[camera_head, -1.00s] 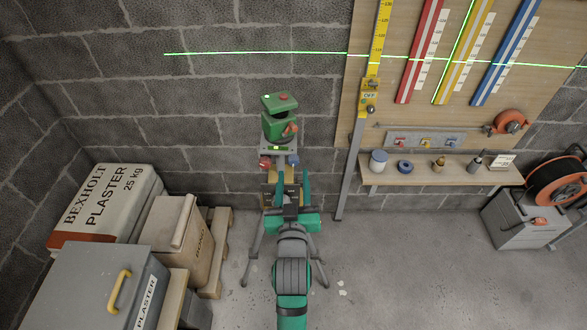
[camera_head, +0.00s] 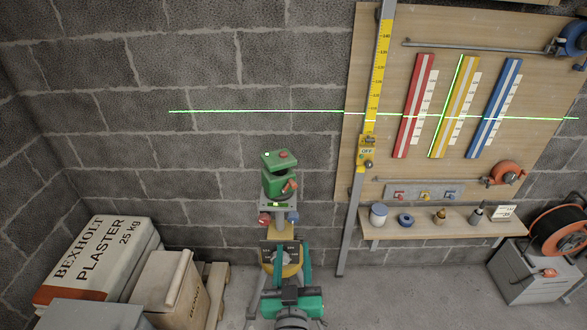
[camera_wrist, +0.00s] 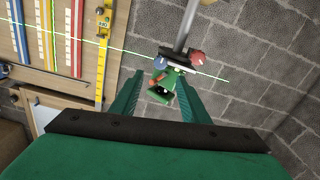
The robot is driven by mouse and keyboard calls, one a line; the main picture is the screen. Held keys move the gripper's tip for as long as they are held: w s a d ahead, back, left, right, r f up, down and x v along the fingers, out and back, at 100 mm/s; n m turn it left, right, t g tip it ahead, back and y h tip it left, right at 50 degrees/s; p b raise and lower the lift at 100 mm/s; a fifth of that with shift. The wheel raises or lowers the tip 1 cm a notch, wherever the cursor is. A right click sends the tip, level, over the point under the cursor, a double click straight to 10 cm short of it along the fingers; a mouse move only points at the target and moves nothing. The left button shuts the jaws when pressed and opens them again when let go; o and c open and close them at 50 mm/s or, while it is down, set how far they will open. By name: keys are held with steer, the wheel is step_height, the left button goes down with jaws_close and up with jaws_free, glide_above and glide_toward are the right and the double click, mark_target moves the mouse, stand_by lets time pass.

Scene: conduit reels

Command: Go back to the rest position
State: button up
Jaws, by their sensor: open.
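My gripper (camera_head: 287,250) is at the lower middle of the head view, its green fingers spread with nothing seen between them. In the wrist view my gripper (camera_wrist: 161,78) also shows open fingers. A green laser level (camera_head: 279,180) stands on a tripod mount beyond my fingertips. It shows upside down in the wrist view (camera_wrist: 162,92), in line with the gap between the fingers, apparently apart from them. Red and blue knobs (camera_head: 265,219) sit below the level. The tripod's lower part is partly hidden by my arm.
Plaster bags (camera_head: 100,262) and boxes are stacked at lower left. A yellow-topped staff (camera_head: 369,110) leans by a wooden board (camera_head: 440,30) with red, yellow and blue scales. A shelf (camera_head: 450,222) holds small items. An orange reel (camera_head: 560,230) stands right. A bright green line crosses the wall.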

steer(key=s+f+g, duration=0.1)
steer(key=s+f, duration=1)
steer(key=s, duration=0.5)
steer(key=s+f+m+g, duration=0.1)
steer(key=s, duration=1.7)
steer(key=shift+s+d+f+m+g, duration=0.25)
steer(key=shift+d+f+m+g, duration=0.05)
steer(key=shift+f, duration=0.1)
steer(key=shift+s, duration=0.1)
stand_by(0.3)
